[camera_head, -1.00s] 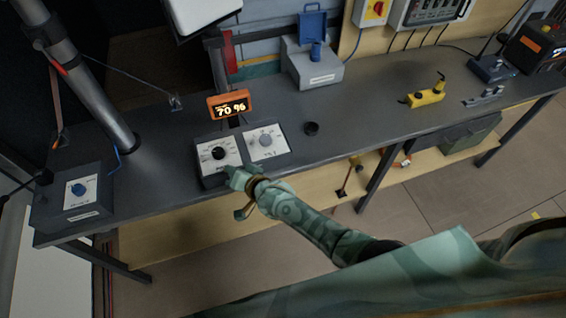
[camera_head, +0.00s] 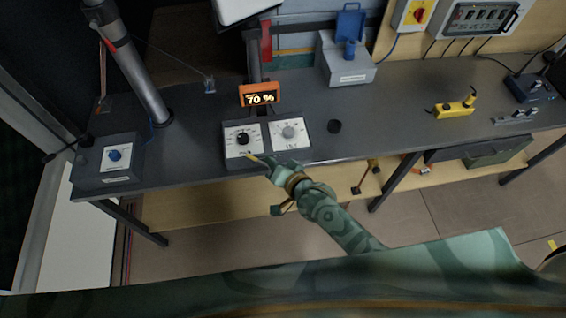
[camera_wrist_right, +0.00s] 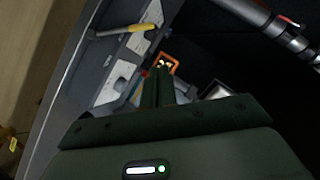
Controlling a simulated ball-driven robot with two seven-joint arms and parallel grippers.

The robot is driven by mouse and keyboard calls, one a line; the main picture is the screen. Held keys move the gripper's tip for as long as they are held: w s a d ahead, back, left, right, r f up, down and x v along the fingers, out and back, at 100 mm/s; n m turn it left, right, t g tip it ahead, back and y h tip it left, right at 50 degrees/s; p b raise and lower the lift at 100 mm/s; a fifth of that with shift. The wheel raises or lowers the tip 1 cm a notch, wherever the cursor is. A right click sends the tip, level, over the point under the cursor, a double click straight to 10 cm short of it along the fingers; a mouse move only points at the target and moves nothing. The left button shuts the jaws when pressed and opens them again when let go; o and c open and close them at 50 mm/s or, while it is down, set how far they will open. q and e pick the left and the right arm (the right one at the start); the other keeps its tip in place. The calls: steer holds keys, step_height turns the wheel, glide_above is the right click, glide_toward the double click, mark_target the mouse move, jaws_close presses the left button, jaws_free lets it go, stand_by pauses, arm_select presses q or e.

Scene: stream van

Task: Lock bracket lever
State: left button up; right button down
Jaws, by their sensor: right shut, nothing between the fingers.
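A lever with a yellow grip and grey rod (camera_wrist_right: 139,28) runs along the front side of the twin-dial box in the right wrist view. In the head view only a small yellow bit of it (camera_head: 250,155) shows at the front edge of the twin-dial box (camera_head: 243,154). My right gripper (camera_head: 267,164) is shut and empty, close to the right of that yellow bit. In the right wrist view its dark fingers (camera_wrist_right: 160,75) are together, apart from the lever. The bracket behind the lever is not clear. My left gripper is not in view.
A blue-knob box (camera_head: 107,170) and slanted pole (camera_head: 141,88) stand left. Bench between is clear.

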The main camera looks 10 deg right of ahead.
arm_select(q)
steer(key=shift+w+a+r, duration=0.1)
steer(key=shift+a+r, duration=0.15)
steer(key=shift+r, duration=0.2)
arm_select(e)
steer(key=v, duration=0.3)
steer(key=shift+s+r, duration=0.15)
steer(key=shift+s, duration=0.05)
